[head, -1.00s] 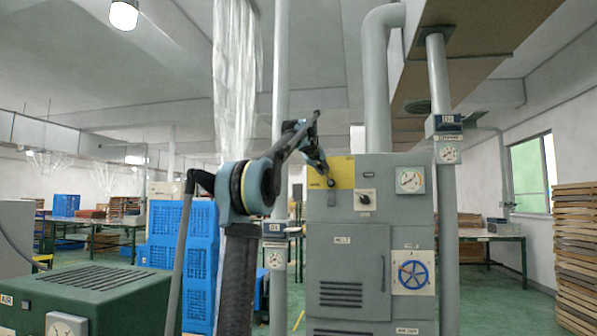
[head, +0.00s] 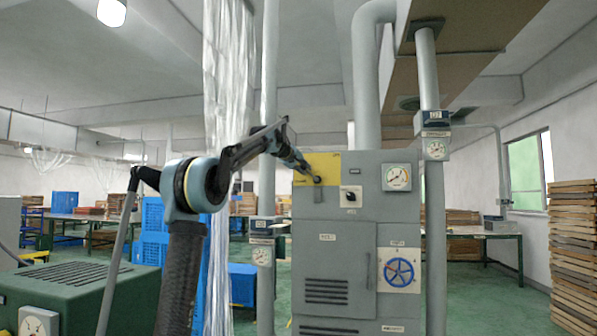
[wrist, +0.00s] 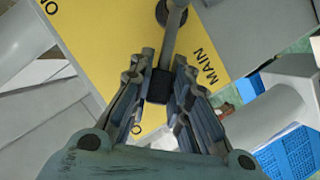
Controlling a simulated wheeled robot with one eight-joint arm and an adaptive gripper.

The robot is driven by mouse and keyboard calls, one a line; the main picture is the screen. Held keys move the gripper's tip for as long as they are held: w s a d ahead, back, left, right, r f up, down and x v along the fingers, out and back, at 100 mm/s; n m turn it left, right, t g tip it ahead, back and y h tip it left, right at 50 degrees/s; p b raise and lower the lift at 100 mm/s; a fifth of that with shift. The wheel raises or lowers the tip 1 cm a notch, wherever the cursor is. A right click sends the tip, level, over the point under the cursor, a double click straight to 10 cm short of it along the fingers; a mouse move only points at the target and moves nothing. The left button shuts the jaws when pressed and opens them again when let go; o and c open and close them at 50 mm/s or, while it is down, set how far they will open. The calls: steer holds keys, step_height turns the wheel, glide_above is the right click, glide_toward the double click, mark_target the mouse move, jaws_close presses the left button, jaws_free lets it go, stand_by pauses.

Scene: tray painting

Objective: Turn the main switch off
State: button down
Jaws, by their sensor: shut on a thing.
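The main switch is a grey lever (wrist: 168,48) on a yellow plate (wrist: 110,40) marked MAIN, seen in the wrist view. The lever runs from a round pivot at the top of that view down to a dark grip between my fingers. My gripper (wrist: 162,68) is shut on this lever, one finger on each side. In the head view the yellow plate (head: 331,167) is at the top left of a grey cabinet (head: 330,225), and my gripper (head: 315,180) is at its front. The gripper hides much of the switch there. Other plate letters are cut off or partly hidden.
A rotary knob (head: 351,196), a gauge (head: 397,177) and a blue handwheel (head: 399,271) are on the cabinet, right of the plate. A pipe with a gauge (head: 262,255) stands just left of it. A green machine (head: 60,285) is at the lower left.

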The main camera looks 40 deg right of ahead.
steer(key=shift+w+a, duration=0.1)
steer(key=shift+w, duration=0.15)
steer(key=c, duration=1.5)
jaws_free()
steer(key=shift+w+a, duration=0.1)
steer(key=shift+w, duration=0.05)
steer(key=shift+s, duration=0.2)
steer(key=v, duration=1.1)
steer(key=shift+a, duration=0.4)
steer(key=shift+a, duration=0.1)
